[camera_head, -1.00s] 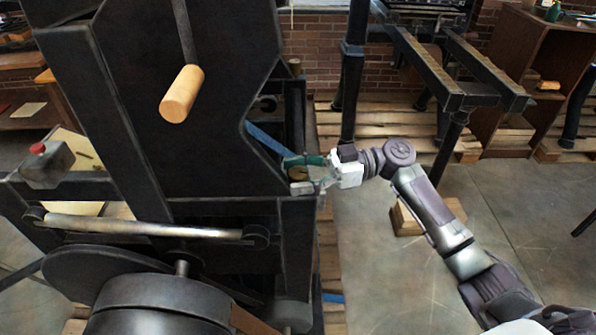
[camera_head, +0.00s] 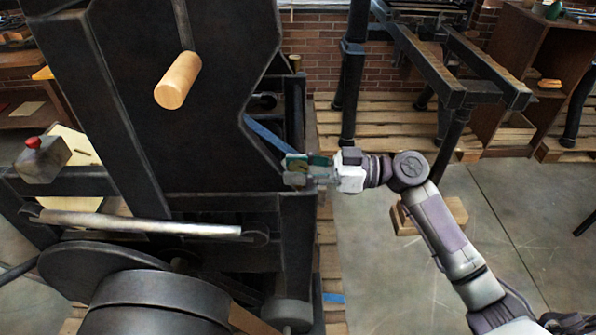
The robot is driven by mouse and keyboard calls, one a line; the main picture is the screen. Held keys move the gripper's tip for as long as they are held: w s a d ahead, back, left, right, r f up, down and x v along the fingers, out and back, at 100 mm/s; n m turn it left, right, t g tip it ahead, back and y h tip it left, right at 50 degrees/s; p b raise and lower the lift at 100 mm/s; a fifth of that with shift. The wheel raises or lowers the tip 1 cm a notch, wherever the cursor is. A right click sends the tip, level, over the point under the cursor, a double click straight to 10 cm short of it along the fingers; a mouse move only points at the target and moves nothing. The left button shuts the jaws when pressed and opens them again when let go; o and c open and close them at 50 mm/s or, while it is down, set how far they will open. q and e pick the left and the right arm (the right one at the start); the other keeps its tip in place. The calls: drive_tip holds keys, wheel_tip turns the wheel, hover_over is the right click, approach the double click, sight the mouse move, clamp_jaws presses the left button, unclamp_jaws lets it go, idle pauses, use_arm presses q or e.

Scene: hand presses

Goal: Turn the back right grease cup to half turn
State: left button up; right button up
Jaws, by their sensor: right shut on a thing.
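My right gripper (camera_head: 297,171) reaches in from the right to the right side of the black press (camera_head: 215,100). Its fingers are shut at the frame corner, beside the end of a blue bar (camera_head: 268,138). The grease cup between the fingers is mostly hidden by them, so its turn position cannot be read. A small brass-coloured cap (camera_head: 295,63) stands on top of a post farther back on the press. My left gripper is not in the view.
A wooden crank handle (camera_head: 178,81) sticks out from the press side. A red button box (camera_head: 42,158) is at left. A metal roller bar (camera_head: 135,225) crosses the front. A wooden block (camera_head: 430,216) lies on the floor beneath my right arm. Open floor lies at right.

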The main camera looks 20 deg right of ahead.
drive_tip(key=o, duration=1.2)
drive_tip(key=shift+c, duration=0.2)
drive_tip(key=v, duration=1.2)
drive_tip(key=shift+s, duration=0.1)
